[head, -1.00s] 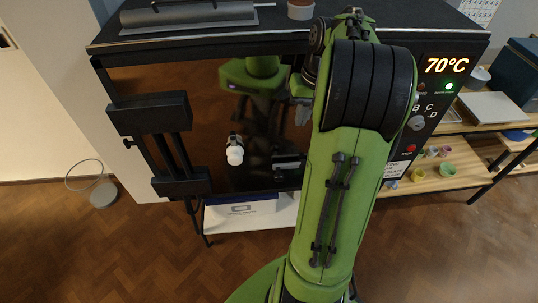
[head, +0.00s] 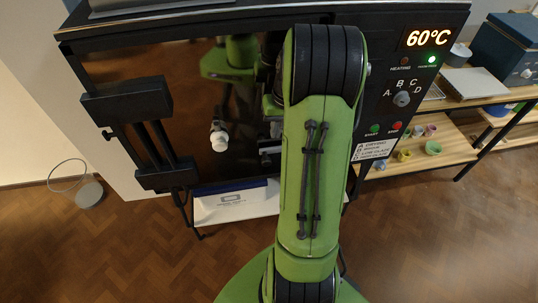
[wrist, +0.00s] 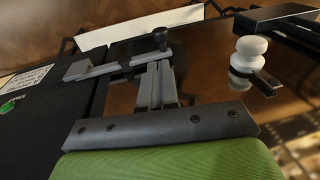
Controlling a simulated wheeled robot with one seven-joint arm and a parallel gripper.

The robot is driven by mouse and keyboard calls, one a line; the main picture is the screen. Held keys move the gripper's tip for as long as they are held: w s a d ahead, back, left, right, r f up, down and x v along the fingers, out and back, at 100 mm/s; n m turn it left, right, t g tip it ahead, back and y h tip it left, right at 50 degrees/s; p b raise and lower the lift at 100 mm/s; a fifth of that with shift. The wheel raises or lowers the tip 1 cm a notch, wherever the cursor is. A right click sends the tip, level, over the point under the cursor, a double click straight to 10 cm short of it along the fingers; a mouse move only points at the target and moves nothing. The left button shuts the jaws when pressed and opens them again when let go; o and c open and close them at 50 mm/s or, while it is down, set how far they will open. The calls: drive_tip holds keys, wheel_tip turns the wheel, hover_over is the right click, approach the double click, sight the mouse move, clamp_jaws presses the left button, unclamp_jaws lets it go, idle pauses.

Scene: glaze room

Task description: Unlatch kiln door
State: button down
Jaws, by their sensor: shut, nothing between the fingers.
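The kiln door (head: 130,70) is a dark brown glossy pane, and it looks closed. In the wrist view its latch is a grey bar (wrist: 116,67) with a black knob (wrist: 160,38), lying across the seam between door and control panel. In the head view my arm hides most of the latch. My gripper (wrist: 160,68) is shut and empty, its grey fingertips close to the bar below the knob; I cannot tell whether they touch. A white knob (head: 219,135) on a black mount sits on the door; it also shows in the wrist view (wrist: 251,52).
A black door handle (head: 150,140) stands out at the left. The control panel (head: 410,70) reads 60°C with a green light lit. A wooden shelf (head: 455,150) with small pots stands at the right. A wire basket (head: 88,193) is on the floor at left.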

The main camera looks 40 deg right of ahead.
sight(264, 160)
drive_tip(key=f, duration=0.4)
drive_tip(key=w+f, duration=0.1)
drive_tip(key=f, duration=0.2)
drive_tip(key=a+f+b, duration=0.1)
drive_tip(key=f, duration=0.3)
drive_tip(key=shift+w+f, duration=0.3)
drive_tip(key=shift+w, duration=0.1)
drive_tip(key=shift+a+f, duration=0.1)
drive_tip(key=shift+w+a+f+g+h+b, duration=0.25)
drive_tip(key=shift+f+g+h+b, duration=0.25)
drive_tip(key=shift+f+h+b, duration=0.35)
drive_tip(key=shift+w+a+f+g+h+b, duration=0.15)
drive_tip(key=shift+f+g+h+b, duration=0.2)
drive_tip(key=shift+f+h+b, duration=0.2)
drive_tip(key=shift+a+f+g+h+b, duration=0.15)
drive_tip(key=shift+f+g+h+b, duration=0.2)
drive_tip(key=shift+b, duration=0.25)
wheel_tip(264, 160, down, 3)
drive_tip(key=g+h+b, duration=0.2)
drive_tip(key=h, duration=0.1)
drive_tip(key=s+b+x, duration=0.1)
drive_tip(key=b+x, duration=0.4)
drive_tip(key=x, duration=0.2)
drive_tip(key=shift+d+r+b, duration=0.15)
drive_tip(key=shift+d+b, duration=0.05)
drive_tip(key=shift+b, duration=0.15)
